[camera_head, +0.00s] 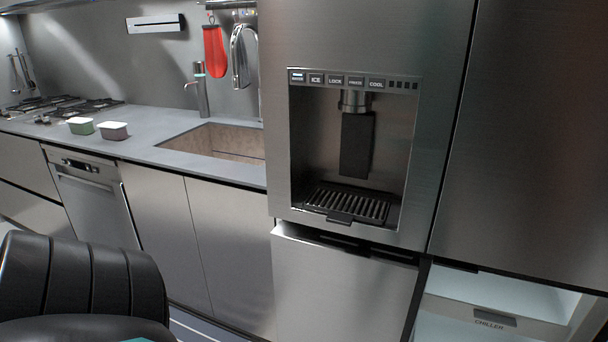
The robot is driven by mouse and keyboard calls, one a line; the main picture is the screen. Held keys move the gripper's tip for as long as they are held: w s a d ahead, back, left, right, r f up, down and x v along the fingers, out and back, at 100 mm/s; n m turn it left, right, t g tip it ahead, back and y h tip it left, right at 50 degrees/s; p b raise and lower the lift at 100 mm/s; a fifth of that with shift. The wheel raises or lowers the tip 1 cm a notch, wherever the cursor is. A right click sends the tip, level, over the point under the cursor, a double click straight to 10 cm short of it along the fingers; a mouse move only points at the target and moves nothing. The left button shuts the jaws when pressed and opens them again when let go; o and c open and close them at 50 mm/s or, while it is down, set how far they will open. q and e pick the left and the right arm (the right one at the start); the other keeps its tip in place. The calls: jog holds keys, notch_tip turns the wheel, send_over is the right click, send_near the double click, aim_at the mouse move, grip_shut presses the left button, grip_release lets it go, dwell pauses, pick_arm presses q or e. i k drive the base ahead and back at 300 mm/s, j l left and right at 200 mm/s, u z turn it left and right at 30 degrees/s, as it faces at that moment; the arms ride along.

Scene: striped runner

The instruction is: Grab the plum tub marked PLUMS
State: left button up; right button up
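Two small tubs with pale lids stand side by side on the grey counter, left of the sink. The right tub (113,131) is a muted plum or mauve colour. The left tub (81,126) is green. Both look upright and closed, and any lettering on them is too small to read. Neither of my grippers is in view, and nothing touches the tubs.
The counter (160,153) is clear between the tubs and the sink (220,141). A gas hob (60,108) lies behind left. A fridge with a dispenser (345,150) fills the right. A black padded chair (80,285) stands front left.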

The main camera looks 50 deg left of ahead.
aim_at(118, 132)
jog(key=j+u, duration=0.1)
jog(key=u, duration=3.6)
jog(key=i+j, duration=0.1)
jog(key=i, duration=1.9)
jog(key=i+j, duration=0.1)
jog(key=i, duration=1.85)
jog(key=i+z, duration=0.1)
jog(key=z, duration=0.3)
jog(key=i+z, duration=0.1)
jog(key=z, duration=0.3)
jog(key=i+j+z, duration=0.1)
jog(key=z, duration=0.3)
